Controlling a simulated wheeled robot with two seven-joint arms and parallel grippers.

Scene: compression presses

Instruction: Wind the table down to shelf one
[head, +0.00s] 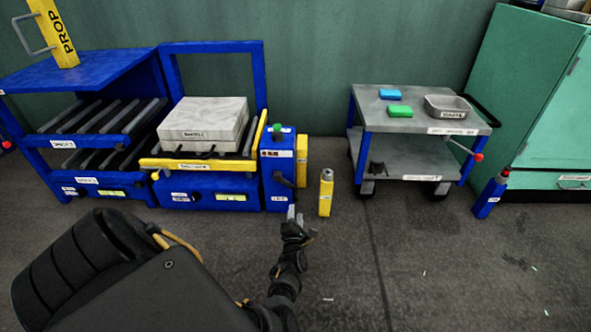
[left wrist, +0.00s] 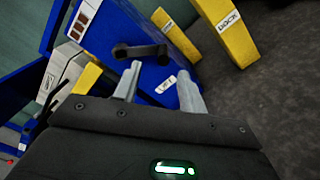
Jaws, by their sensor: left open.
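The lift table (head: 150,163), with a yellow front edge and rollers, carries a large pale block (head: 205,125). It stands right of a blue rack with an upper roller shelf (head: 85,141) and a lower one (head: 100,175). The table's front edge appears between the two shelf edges in height. A blue post (head: 278,150) with a green top stands at its right and bears a dark crank (head: 283,180). My left gripper (head: 293,214) is open in front of the post. In the left wrist view the crank (left wrist: 140,51) lies just beyond the open, empty fingers (left wrist: 160,88), apparently not between them.
A grey cart (head: 380,115) with blue and green blocks and a metal tray stands farther right. The floor between is mostly clear.

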